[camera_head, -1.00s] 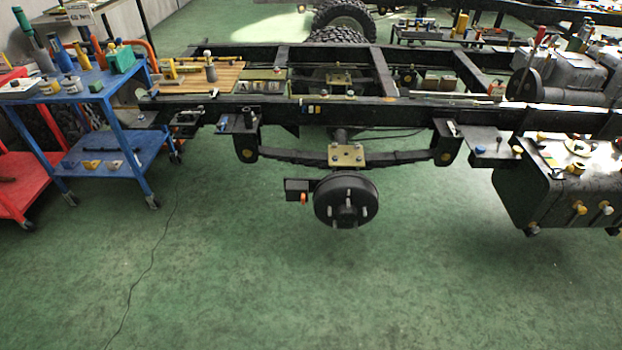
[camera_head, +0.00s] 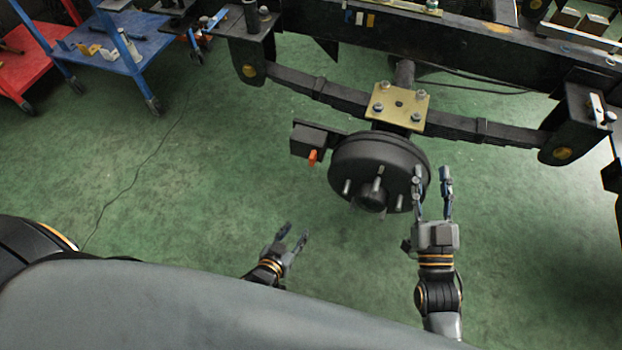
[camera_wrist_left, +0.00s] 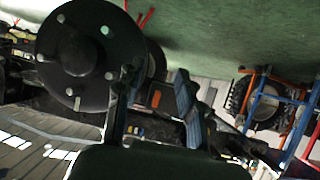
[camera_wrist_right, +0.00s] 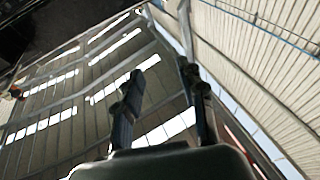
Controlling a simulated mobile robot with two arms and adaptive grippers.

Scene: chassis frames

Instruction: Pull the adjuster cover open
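A black box (camera_head: 312,140) sits at the left of the black wheel drum (camera_head: 365,165). A small orange tab (camera_head: 313,157) hangs at its lower edge; I cannot tell for sure whether this is the adjuster cover. An orange patch (camera_wrist_left: 155,98) also shows between the fingers in the left wrist view, beside the drum (camera_wrist_left: 85,50). My left gripper (camera_head: 293,233) is open and empty, below the box and apart from it. My right gripper (camera_head: 432,175) is open and empty, by the drum's right edge; I cannot tell if it touches.
A leaf spring (camera_head: 470,127) runs above the drum, with a brass-coloured plate (camera_head: 400,104) bolted over it. The dark chassis rail (camera_head: 480,50) crosses behind. A blue cart (camera_head: 125,48) and a red cart (camera_head: 25,72) stand at the upper left.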

